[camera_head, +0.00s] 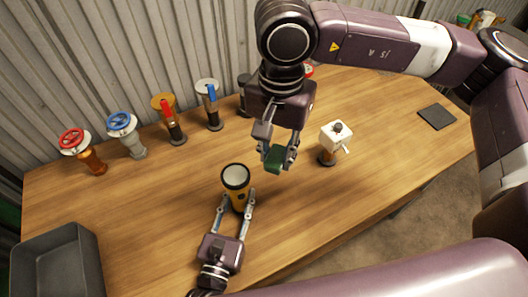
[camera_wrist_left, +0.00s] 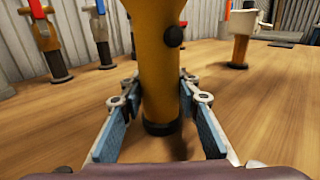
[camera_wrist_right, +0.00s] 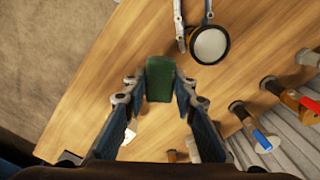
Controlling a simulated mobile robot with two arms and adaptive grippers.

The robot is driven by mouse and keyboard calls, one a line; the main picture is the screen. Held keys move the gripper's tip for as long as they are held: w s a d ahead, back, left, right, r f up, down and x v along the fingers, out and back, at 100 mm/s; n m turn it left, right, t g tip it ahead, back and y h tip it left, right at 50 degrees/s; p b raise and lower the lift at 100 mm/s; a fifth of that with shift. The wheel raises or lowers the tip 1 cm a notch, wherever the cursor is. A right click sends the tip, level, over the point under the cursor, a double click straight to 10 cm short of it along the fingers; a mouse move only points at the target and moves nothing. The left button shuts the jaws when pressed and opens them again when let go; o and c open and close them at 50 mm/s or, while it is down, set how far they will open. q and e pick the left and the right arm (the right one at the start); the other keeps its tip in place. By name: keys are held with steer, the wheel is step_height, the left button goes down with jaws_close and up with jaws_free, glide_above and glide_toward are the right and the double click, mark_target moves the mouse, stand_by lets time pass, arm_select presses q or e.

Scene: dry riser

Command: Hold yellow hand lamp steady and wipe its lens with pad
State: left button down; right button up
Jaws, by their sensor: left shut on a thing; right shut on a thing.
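The yellow hand lamp (camera_head: 238,194) stands upright on the wooden table, its pale lens (camera_head: 235,176) facing up. My left gripper (camera_head: 235,198) is shut on the lamp's body; the yellow body also fills the middle of the left wrist view (camera_wrist_left: 157,70). My right gripper (camera_head: 278,158) is shut on a green pad (camera_head: 274,158) and holds it above the table, to the right of the lens and apart from it. In the right wrist view the pad (camera_wrist_right: 160,78) sits between the fingertips, and the round lens (camera_wrist_right: 209,45) is bare.
Several valves, such as a red-wheeled one (camera_head: 82,148) and a blue-wheeled one (camera_head: 126,134), stand along the back. A white-topped fitting (camera_head: 334,140) stands right of my right gripper. A dark mat (camera_head: 437,117) lies far right. A grey bin (camera_head: 92,234) is front left.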

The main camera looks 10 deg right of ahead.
stand_by(0.4)
arm_select(q)
steer(key=c, duration=1.4)
jaws_free()
steer(key=shift+s, duration=0.1)
steer(key=v, duration=1.1)
steer(key=shift+s+a, duration=0.25)
steer(key=shift+s, duration=0.1)
